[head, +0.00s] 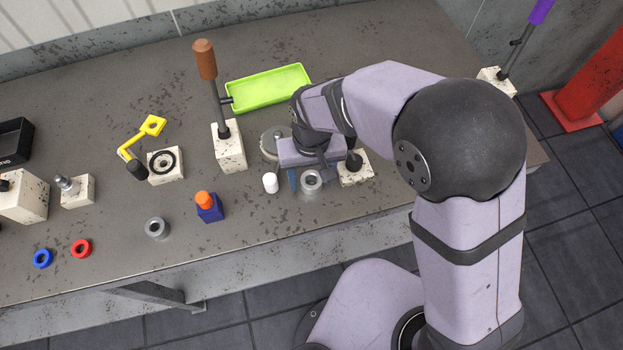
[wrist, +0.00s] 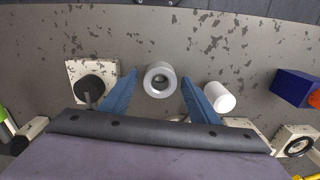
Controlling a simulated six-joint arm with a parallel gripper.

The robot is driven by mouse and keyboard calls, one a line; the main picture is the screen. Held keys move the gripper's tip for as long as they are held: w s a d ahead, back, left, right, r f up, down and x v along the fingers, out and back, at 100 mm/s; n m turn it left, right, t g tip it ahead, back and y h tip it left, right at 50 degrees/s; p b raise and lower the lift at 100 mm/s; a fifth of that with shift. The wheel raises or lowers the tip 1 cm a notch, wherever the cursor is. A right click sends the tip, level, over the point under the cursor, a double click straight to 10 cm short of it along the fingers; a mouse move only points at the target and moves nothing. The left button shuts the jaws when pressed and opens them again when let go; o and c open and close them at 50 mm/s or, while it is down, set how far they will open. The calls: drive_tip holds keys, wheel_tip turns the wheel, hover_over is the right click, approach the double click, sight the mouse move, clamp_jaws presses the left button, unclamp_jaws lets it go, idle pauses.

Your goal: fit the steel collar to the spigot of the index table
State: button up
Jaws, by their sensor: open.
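A steel collar (head: 311,181), a short thick grey ring, stands on the bench below my gripper. In the wrist view the steel collar (wrist: 160,80) shows between the two blue fingertips, with a gap on each side. My gripper (wrist: 158,77) is open and empty; in the head view my gripper (head: 310,177) is partly hidden by its own wrist. A round grey disc (head: 268,146), perhaps the index table, sits just behind my gripper and is partly covered by it; no spigot shows clearly there.
A white cylinder (head: 270,183) stands close left of the collar, and a block with a black knob (head: 353,166) close right. A tall brown-handled lever (head: 205,60) and a green tray (head: 268,88) stand behind. Another grey ring (head: 157,228) lies left. The bench front is mostly clear.

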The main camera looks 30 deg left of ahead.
drive_tip(key=c, duration=1.4)
drive_tip(key=shift+r, duration=0.1)
drive_tip(key=shift+r, duration=0.1)
